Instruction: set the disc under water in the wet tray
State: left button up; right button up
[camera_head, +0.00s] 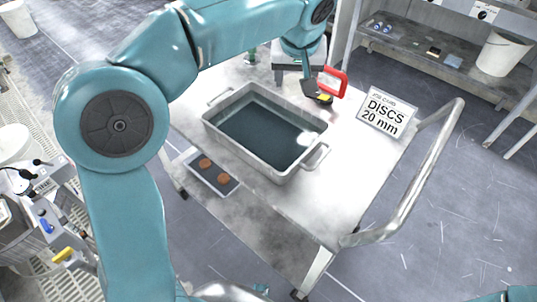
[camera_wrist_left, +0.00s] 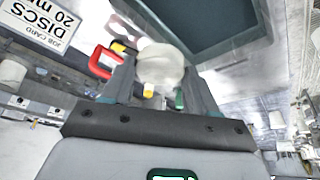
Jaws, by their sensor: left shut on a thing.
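The wet tray (camera_head: 222,137) is a grey metal tub with end handles, holding dark water, on the cart's top. Its rim and dark inside also show in the left wrist view (camera_wrist_left: 245,43). My left gripper (camera_head: 316,94) is beyond the tray's far right side, outside its rim. In the left wrist view the gripper (camera_wrist_left: 160,85) is shut on a pale round disc (camera_wrist_left: 158,62) between its fingers. The disc cannot be made out in the head view. My right gripper is out of view.
A red-handled thing (camera_head: 342,80) stands close by the left gripper. A job card sign (camera_head: 386,112) reads "DISCS 20 mm". The cart's near right top is clear, with a rail (camera_head: 425,170) beyond.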

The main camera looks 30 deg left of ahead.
pick_arm(q)
jog(key=s+r+b, duration=0.1)
jog(key=s+r+n+b, duration=0.1)
jog(key=b, duration=0.1)
jog(key=shift+s+n+y, duration=0.3)
jog(key=shift+s, duration=0.1)
jog(key=b, duration=0.6)
send_over(282, 146)
jog(key=s, duration=0.1)
jog(key=f, duration=0.9)
jog(key=d+f, duration=0.1)
jog(key=f, duration=0.4)
jog(key=shift+s+f, duration=0.15)
jog(key=shift+f, duration=0.15)
notch_tip(282, 146, down, 4)
jog(key=shift+f+b, duration=0.1)
jog(key=shift+b, duration=0.5)
jog(key=shift+f, duration=0.2)
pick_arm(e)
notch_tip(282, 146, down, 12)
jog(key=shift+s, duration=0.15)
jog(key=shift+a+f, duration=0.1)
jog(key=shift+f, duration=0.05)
pick_arm(q)
jog(key=shift+f, duration=0.2)
jog(key=o, duration=1.1)
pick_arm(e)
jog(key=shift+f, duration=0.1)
